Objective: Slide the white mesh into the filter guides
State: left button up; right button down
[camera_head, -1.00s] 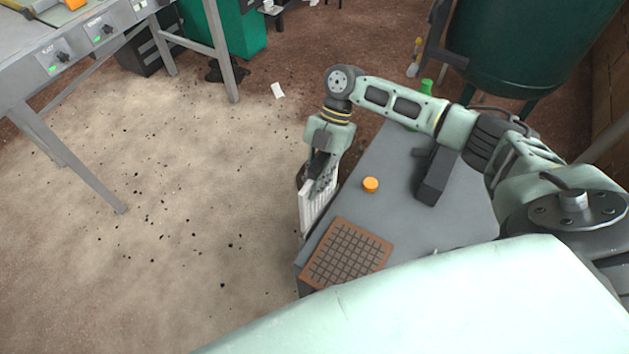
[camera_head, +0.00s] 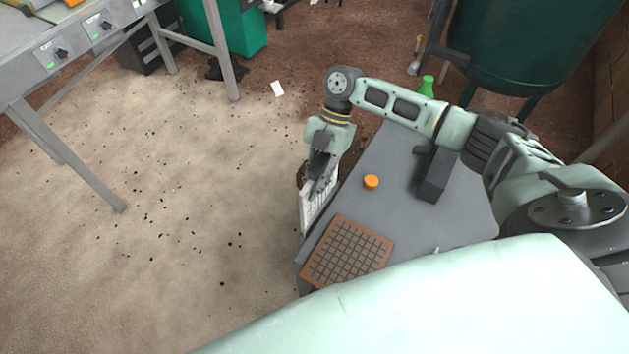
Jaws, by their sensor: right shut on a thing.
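The white mesh (camera_head: 307,214) is a pale, thin panel held upright at the left edge of the grey table. My right gripper (camera_head: 321,186) is shut on its upper part, and the fingers cover some of it. The mesh's lower end reaches down beside the table edge. I cannot make out the filter guides. My left gripper is not in view.
The grey table (camera_head: 395,205) carries a brown gridded block (camera_head: 347,251), an orange cap (camera_head: 371,181) and a dark bracket (camera_head: 432,177). A green bottle (camera_head: 426,87) stands behind. Open floor (camera_head: 190,220) lies left, below a metal-framed machine (camera_head: 70,50).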

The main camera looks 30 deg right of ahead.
aim_at(315, 203)
jog(key=shift+f+b, duration=3.4)
jog(key=shift+f, duration=1.25)
dwell(1.3)
jog(key=shift+r, duration=0.2)
jog(key=shift+d, duration=0.1)
dwell(0.8)
jog(key=shift+s+f, duration=0.1)
jog(key=shift+f, duration=0.1)
dwell(0.8)
